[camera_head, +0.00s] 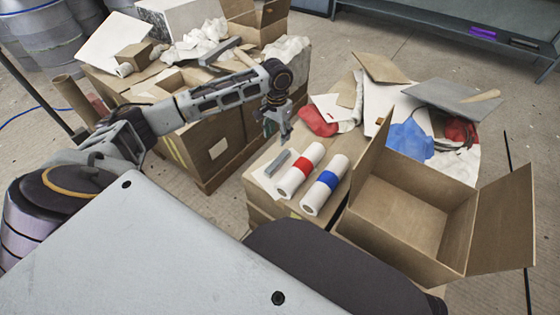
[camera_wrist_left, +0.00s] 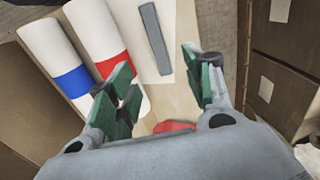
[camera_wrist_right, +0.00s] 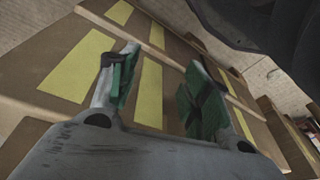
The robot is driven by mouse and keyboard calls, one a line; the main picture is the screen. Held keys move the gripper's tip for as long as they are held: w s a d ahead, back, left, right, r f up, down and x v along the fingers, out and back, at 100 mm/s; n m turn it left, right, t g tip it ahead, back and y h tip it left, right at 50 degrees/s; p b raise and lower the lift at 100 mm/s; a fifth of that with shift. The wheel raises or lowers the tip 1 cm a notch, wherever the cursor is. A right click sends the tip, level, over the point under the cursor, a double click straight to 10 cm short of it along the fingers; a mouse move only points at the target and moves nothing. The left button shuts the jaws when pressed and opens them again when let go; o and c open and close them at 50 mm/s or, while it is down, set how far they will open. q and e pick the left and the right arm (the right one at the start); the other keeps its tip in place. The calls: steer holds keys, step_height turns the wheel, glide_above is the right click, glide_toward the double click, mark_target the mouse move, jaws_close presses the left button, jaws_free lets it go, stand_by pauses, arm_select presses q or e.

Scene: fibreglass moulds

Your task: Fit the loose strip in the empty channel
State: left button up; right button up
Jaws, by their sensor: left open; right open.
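A short grey bar (camera_head: 278,163), the only loose strip-like thing near my left gripper, lies on a white sheet on the near worktop. It also shows in the left wrist view (camera_wrist_left: 155,38). My left gripper (camera_head: 283,133) is open and empty above the worktop, just beyond the bar; its fingers show in the left wrist view (camera_wrist_left: 158,72). It is apart from the bar. My right gripper (camera_wrist_right: 163,62) is open and empty in the right wrist view, over brown surfaces with yellow patches. I cannot make out an empty channel in any view.
Two white rolls, one red-banded (camera_head: 300,170) and one blue-banded (camera_head: 325,185), lie beside the bar. An open cardboard box (camera_head: 405,215) stands to their right. Red cloth (camera_head: 318,122), blue cloth (camera_head: 406,140) and boards clutter the far side. Another cluttered box stack (camera_head: 215,150) stands left.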

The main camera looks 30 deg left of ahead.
steer(key=shift+s+f, duration=0.1)
steer(key=shift+s, duration=0.15)
arm_select(q)
steer(key=b, duration=0.3)
glide_above(277, 160)
step_height(277, 160, down, 8)
steer(key=shift+w+r, duration=0.1)
steer(key=shift+w, duration=0.05)
steer(key=shift+f, duration=0.4)
arm_select(e)
steer(key=shift+t, duration=0.4)
steer(key=r, duration=0.4)
steer(key=shift+w+a, duration=0.2)
steer(key=shift+a, duration=0.15)
